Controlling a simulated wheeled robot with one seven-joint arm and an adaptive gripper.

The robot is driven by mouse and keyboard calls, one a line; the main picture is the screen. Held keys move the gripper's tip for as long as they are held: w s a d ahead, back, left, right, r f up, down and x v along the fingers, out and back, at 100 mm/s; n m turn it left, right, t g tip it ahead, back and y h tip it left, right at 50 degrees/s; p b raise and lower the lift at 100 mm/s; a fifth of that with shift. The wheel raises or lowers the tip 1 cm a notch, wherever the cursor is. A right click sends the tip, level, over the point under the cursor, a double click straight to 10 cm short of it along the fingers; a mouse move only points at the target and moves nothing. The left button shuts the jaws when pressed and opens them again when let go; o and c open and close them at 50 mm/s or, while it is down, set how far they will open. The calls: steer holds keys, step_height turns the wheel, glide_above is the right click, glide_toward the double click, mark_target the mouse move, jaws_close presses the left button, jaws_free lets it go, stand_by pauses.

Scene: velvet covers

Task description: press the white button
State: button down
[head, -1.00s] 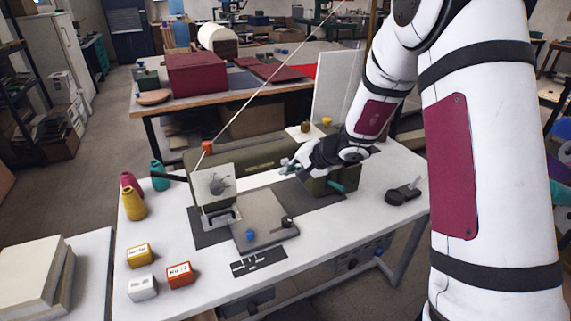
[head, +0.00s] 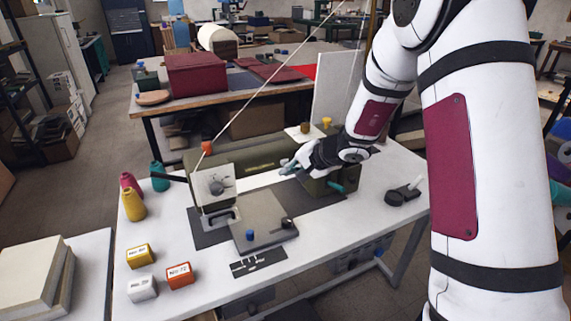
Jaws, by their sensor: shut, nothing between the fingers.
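A small white block (head: 141,288) with a printed label lies at the front left of the white table, beside an orange block (head: 180,275) and a yellow block (head: 138,256). I cannot tell whether it is the white button; no other white button shows clearly. My gripper (head: 285,169) is shut and empty, pointing left. In the picture it overlaps the olive sewing machine (head: 245,158) near its right-hand column, far up and to the right of the white block. I cannot tell whether it touches the machine.
The machine's pale end plate (head: 213,185) has a dark knob. A grey plate (head: 262,218) with a blue knob (head: 249,235) lies before it. Thread cones (head: 134,205) stand at the left. A dark lever device (head: 401,194) is at the right. The table's front right is clear.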

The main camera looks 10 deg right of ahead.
steer(key=shift+w, duration=0.1)
steer(key=shift+w+a+b, duration=0.1)
steer(key=shift+w+b, duration=0.25)
steer(key=shift+b, duration=0.1)
steer(key=shift+w, duration=0.2)
stand_by(0.6)
steer(key=shift+s, duration=0.2)
steer(key=shift+s+b, duration=0.45)
steer(key=shift+b, duration=0.05)
steer(key=s+d+b, duration=0.1)
steer(key=s+b, duration=0.1)
steer(key=s, duration=0.4)
steer(key=shift+d+b, duration=0.2)
steer(key=shift+b, duration=0.2)
